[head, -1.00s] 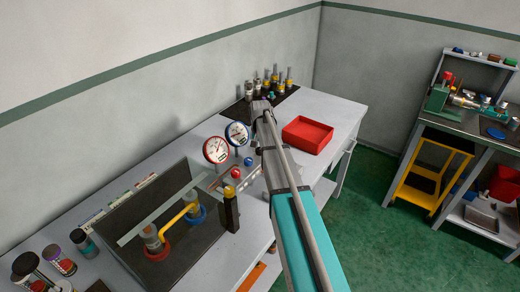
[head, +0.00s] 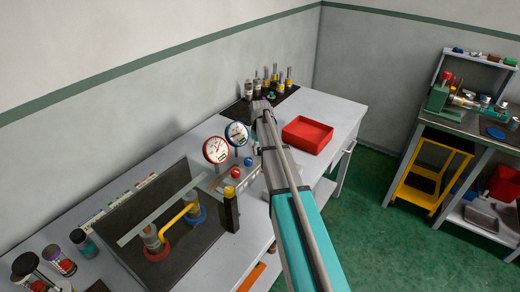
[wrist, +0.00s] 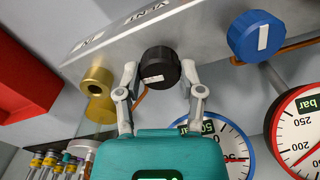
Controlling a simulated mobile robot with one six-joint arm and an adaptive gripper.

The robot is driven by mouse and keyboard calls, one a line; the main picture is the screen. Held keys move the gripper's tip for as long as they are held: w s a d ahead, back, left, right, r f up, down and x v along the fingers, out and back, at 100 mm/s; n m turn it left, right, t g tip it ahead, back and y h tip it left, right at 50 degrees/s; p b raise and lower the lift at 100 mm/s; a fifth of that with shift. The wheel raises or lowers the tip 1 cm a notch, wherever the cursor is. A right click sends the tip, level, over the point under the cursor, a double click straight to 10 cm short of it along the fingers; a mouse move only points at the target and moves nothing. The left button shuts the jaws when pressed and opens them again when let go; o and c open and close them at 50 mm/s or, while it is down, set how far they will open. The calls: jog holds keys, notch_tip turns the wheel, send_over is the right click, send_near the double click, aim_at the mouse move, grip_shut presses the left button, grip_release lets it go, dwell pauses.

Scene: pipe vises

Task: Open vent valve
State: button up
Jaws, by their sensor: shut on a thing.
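A black knob (wrist: 159,68) with a small pale label on its face is on a grey metal panel (wrist: 205,35). The panel edge near it carries the printed word VENT. My gripper (wrist: 158,78) is shut on this knob, one finger on each side. A blue knob (wrist: 255,36) with a white line stands to the right, apart from my fingers. In the head view my arm hides the black knob and my fingertips. A blue-rimmed gauge (head: 236,134) and a red-rimmed gauge (head: 216,150) stand beside the panel.
A brass cylinder (wrist: 98,90) is close to my left finger in the wrist view. A red tray (head: 307,134) lies on the bench (head: 343,110) to the right. Several bottles stand behind it. A dark mat with a yellow pipe (head: 176,217) lies at left.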

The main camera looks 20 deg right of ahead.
jog(key=shift+w, duration=0.1)
dwell(0.4)
jog(key=o, duration=1.2)
jog(key=shift+c, duration=0.2)
